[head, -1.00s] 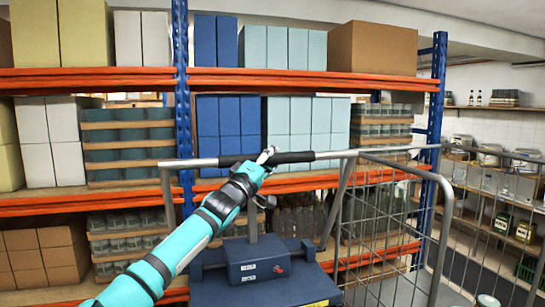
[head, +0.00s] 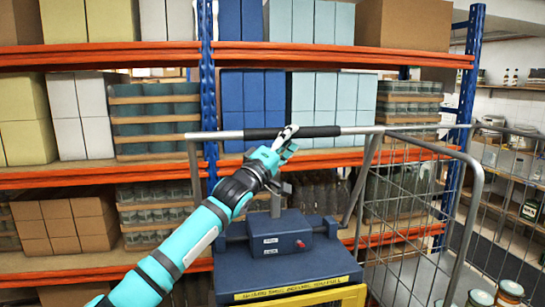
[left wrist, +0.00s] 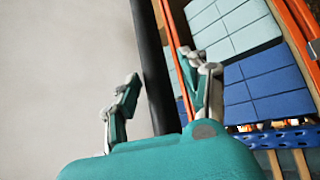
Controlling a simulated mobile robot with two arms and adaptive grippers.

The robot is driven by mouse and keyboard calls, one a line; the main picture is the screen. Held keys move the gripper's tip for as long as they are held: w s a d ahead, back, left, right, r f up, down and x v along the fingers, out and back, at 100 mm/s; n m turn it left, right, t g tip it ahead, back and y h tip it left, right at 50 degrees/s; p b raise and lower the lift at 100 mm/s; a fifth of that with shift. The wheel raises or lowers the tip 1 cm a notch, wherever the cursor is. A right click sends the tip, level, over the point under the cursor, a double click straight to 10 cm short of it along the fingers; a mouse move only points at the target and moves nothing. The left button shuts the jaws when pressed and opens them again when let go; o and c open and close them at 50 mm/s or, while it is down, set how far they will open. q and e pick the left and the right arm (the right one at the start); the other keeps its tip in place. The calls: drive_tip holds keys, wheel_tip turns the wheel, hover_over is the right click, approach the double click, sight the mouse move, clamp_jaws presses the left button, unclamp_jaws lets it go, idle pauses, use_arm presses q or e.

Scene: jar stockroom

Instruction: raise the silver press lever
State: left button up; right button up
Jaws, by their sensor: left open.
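The silver press lever (head: 222,135) is a level bar with a black grip (head: 320,131), set above the dark blue press (head: 272,240). My left gripper (head: 288,134) is at the middle of the black grip in the head view. In the left wrist view the left gripper (left wrist: 160,90) is open, with one finger on each side of the black grip (left wrist: 152,65). The fingers stand apart from it, and I cannot tell whether either touches it. My right gripper is not in view.
Behind the press is an orange and blue shelf rack (head: 330,56) with boxes and jars. A wire cage trolley (head: 478,175) stands close on the right. A yellow-edged front (head: 290,291) lies below the press. Jars (head: 509,291) show at lower right.

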use_arm(q)
drive_tip(key=v, duration=0.8)
drive_tip(key=shift+r, duration=0.1)
